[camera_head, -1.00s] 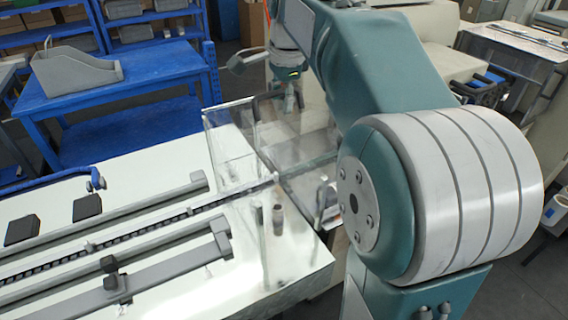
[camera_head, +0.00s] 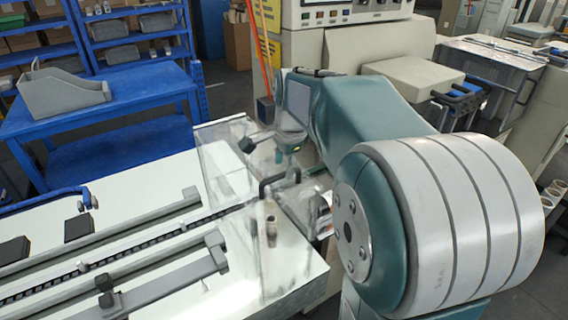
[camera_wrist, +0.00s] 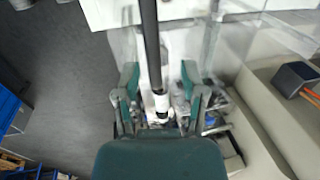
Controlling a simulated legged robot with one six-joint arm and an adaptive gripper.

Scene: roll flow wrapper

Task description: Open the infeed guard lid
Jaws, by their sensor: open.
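The infeed guard is a clear, see-through box over the far right end of the conveyor; its clear panel (camera_head: 228,168) shows in the head view. I cannot tell clearly which pane is the lid or whether it is raised. A dark bar-like handle (camera_head: 268,186) shows by the guard. My gripper (camera_head: 284,172) points down close to this bar. In the wrist view my gripper (camera_wrist: 160,76) is open, with its fingers apart on either side of a dark bar (camera_wrist: 151,45) ending in a pale metal piece. I cannot tell whether they touch it.
The white conveyor table (camera_head: 150,180) with grey rails lies left of the guard. A blue table (camera_head: 110,105) with a grey bin (camera_head: 65,90) stands behind. The beige machine body (camera_head: 360,55) with a control panel rises behind my arm. Floor shows at the wrist view's left.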

